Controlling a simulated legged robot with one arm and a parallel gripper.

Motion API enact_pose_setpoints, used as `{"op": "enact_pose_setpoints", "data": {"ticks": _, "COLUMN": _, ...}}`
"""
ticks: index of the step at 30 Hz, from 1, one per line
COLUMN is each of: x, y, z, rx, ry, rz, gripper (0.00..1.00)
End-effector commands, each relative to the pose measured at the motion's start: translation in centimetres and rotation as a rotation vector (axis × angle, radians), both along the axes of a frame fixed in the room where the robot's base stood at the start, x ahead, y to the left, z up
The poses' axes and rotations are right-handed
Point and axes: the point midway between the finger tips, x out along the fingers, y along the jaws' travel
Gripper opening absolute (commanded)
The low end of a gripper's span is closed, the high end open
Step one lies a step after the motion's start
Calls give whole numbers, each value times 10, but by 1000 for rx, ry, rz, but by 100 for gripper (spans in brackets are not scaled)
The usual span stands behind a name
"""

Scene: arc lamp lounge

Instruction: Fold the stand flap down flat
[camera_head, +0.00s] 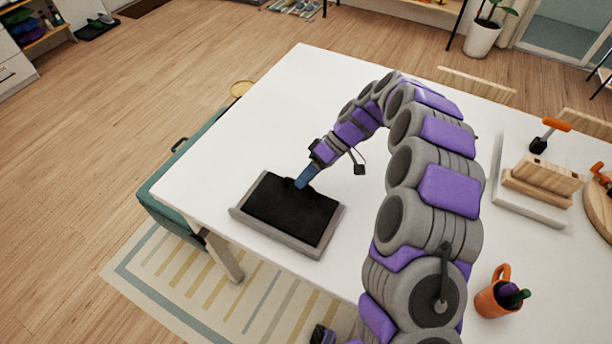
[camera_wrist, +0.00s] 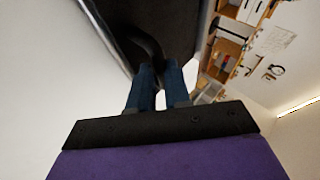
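The stand (camera_head: 288,240) lies on the white table near its left corner, with a grey raised edge along its front. A flat black panel (camera_head: 288,213), apparently the flap, fills most of it and looks low or nearly flat; its exact tilt is unclear. My gripper (camera_head: 301,184) points down at the panel's far edge, beside a small black piece there. A curved black strip (camera_wrist: 150,45) on the black panel (camera_wrist: 172,20) runs to the fingertips. I cannot tell whether they pinch it.
An orange mug (camera_head: 495,297) with dark items stands at the table's right front. The table (camera_head: 255,120) is clear behind the stand. Chairs (camera_head: 476,84) stand along the far side.

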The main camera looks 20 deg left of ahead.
Motion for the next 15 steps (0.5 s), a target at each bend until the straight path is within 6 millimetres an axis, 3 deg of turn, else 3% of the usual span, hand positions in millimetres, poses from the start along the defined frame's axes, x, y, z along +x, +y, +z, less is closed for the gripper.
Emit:
{"op": "enact_pose_setpoints", "data": {"ticks": 1, "x": 0, "y": -3, "z": -7, "rx": -11, "ry": -1, "rz": 1, "gripper": 19}}
{"op": "enact_pose_setpoints", "data": {"ticks": 8, "x": 1, "y": -2, "z": -5, "rx": -8, "ry": -3, "rz": 0, "gripper": 40}}
{"op": "enact_pose_setpoints", "data": {"ticks": 15, "x": 0, "y": -2, "z": -3, "rx": -6, "ry": -3, "rz": 0, "gripper": 40}}
